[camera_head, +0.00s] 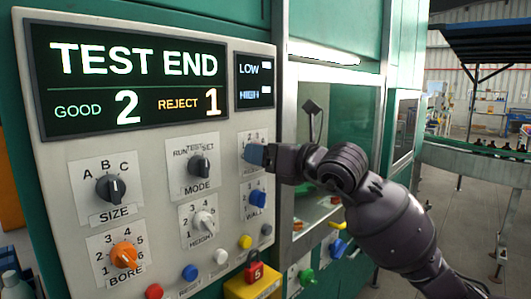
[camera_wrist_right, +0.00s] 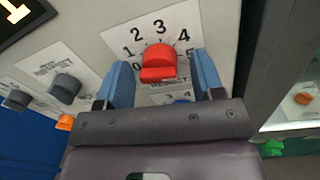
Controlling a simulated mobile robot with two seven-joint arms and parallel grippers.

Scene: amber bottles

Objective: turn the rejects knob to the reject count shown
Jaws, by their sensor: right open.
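The panel display (camera_head: 135,80) reads TEST END, GOOD 2, REJECT 1. My left gripper is out of view.
Close by are a blue knob (camera_head: 257,199) below, the MODE knob (camera_head: 199,166) and HEIGHT knob (camera_head: 203,222) to the left. The SIZE knob (camera_head: 110,188) and orange BORE knob (camera_head: 124,254) are farther left. A metal frame post (camera_head: 283,130) stands right of the panel.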

